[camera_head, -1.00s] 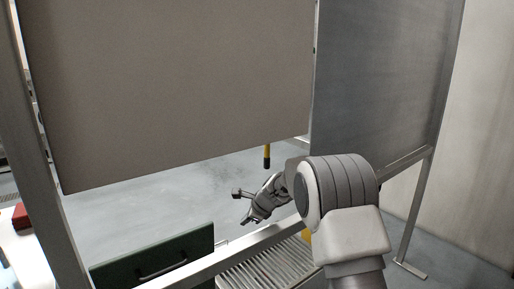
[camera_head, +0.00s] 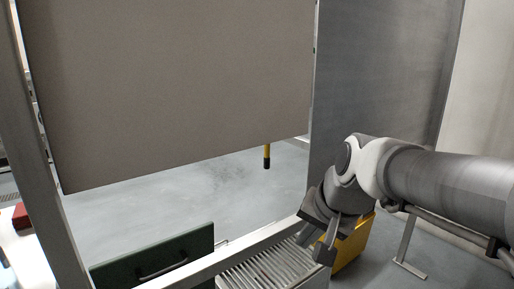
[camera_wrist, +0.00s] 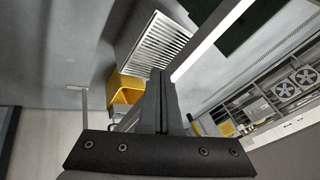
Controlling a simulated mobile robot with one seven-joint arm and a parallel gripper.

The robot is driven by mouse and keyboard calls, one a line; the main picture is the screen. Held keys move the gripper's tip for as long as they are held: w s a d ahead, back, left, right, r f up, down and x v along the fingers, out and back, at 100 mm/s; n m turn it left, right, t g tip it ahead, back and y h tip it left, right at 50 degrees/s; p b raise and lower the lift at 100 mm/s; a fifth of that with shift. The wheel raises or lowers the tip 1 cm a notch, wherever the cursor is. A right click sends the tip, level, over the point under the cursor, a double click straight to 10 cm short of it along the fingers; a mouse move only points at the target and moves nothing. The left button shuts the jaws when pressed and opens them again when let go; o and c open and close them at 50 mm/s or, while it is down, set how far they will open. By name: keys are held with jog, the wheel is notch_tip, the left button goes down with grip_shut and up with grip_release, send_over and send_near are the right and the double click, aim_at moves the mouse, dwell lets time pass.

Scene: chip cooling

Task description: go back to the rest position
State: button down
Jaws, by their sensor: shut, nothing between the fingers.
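My gripper (camera_head: 328,236) is at the lower right of the head view, at the end of my arm, pointing down over the right end of a slatted metal grate. In the wrist view my gripper (camera_wrist: 161,72) shows its two dark fingers together with nothing between them. The grate (camera_head: 262,272) lies below and to the left of the gripper in the head view. It also shows in the wrist view (camera_wrist: 152,45). My gripper touches nothing that I can make out.
A large grey panel (camera_head: 175,80) hangs at the upper left and a metal panel (camera_head: 385,75) stands at the right. A yellow box (camera_head: 354,246) is behind my gripper. A dark green drawer front (camera_head: 165,262) with a handle is at the lower left. Open floor lies behind.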

jog(key=s+d+f+n+h+p, duration=0.1)
jog(key=s+d+n, duration=0.2)
jog(key=s, duration=0.4)
jog(key=s+d+n+h+p, duration=0.1)
jog(key=s+d+n, duration=0.1)
jog(key=s, duration=0.5)
notch_tip(320, 180, up, 20)
jog(key=p, duration=2)
jog(key=shift+w+r, duration=0.25)
jog(key=shift+w, duration=0.1)
